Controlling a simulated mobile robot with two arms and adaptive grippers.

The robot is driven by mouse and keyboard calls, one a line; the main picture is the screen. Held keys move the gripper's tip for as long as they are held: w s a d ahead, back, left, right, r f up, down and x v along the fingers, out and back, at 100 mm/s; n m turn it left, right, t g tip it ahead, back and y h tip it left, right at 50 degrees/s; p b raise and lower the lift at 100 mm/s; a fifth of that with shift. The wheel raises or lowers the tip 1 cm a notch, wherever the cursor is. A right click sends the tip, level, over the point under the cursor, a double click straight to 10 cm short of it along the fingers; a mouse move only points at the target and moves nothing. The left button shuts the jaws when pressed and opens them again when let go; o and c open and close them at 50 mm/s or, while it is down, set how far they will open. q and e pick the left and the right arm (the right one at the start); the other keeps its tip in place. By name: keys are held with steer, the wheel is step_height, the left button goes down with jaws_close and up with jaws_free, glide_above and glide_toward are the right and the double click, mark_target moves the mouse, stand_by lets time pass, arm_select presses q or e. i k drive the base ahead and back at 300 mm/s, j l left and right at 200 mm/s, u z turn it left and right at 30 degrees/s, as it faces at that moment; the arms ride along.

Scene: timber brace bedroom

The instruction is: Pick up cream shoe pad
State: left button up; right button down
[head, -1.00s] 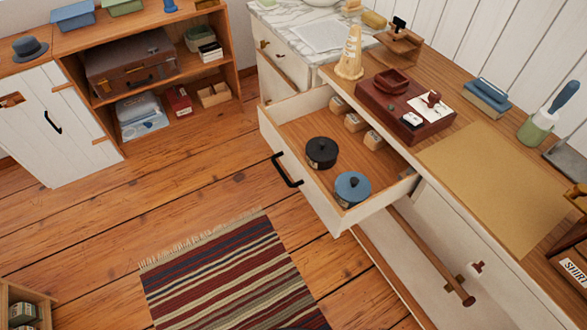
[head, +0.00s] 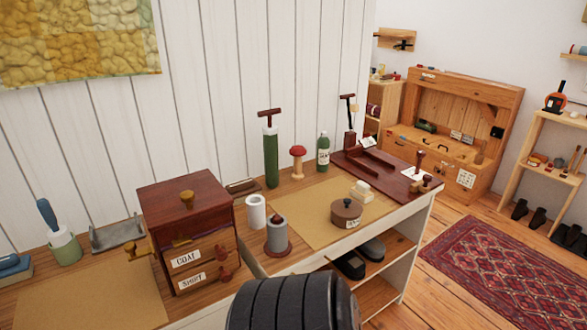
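A small cream block (head: 361,190), which looks like the cream shoe pad, lies on a tan mat (head: 312,232) on the wooden counter. It sits just behind a round brown lidded tin (head: 346,212) with a label. Neither of my grippers shows in the view. A dark ribbed part of my own body fills the bottom middle and hides the front of the counter there.
A small drawer chest (head: 188,200) labelled COAT and SHIRT stands left of the mat. A grey cylinder (head: 277,236), white roll (head: 256,211), green pump (head: 270,158), red mushroom form (head: 297,160) and green bottle (head: 323,152) stand nearby. A dark red board (head: 385,173) lies right.

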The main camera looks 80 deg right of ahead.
mark_target(361, 192)
steer(key=z, duration=3.2)
